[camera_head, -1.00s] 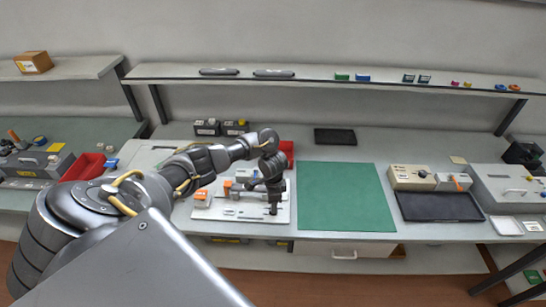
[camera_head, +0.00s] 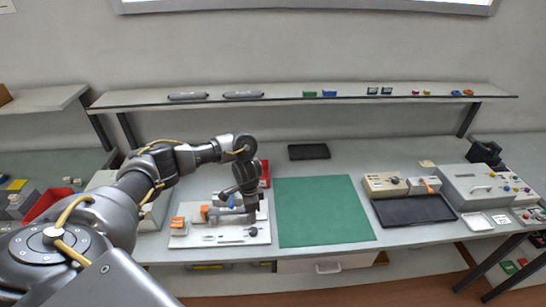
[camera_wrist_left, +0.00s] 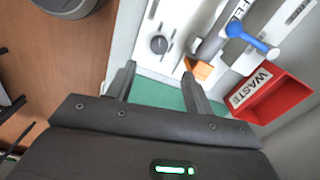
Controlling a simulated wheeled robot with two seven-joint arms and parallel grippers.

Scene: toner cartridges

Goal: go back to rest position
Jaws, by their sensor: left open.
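My left gripper (camera_head: 252,216) hangs over the right part of a white fixture board (camera_head: 190,241), pointing down. In the left wrist view its two fingers (camera_wrist_left: 160,88) are spread apart with nothing between them. Orange blocks (camera_head: 205,214) and a blue-handled tool (camera_wrist_left: 245,40) lie around the board. A red bin (camera_wrist_left: 268,92) marked WASTE is beside the gripper, partly hidden by my arm in the head view. My right gripper is not in view.
A green mat (camera_head: 322,211) lies bare right of the gripper. Beyond it are a black tray (camera_head: 414,210) and beige boxes (camera_head: 384,184). A small dark tray (camera_head: 309,152) lies at the back. The shelf (camera_head: 290,97) runs above the bench.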

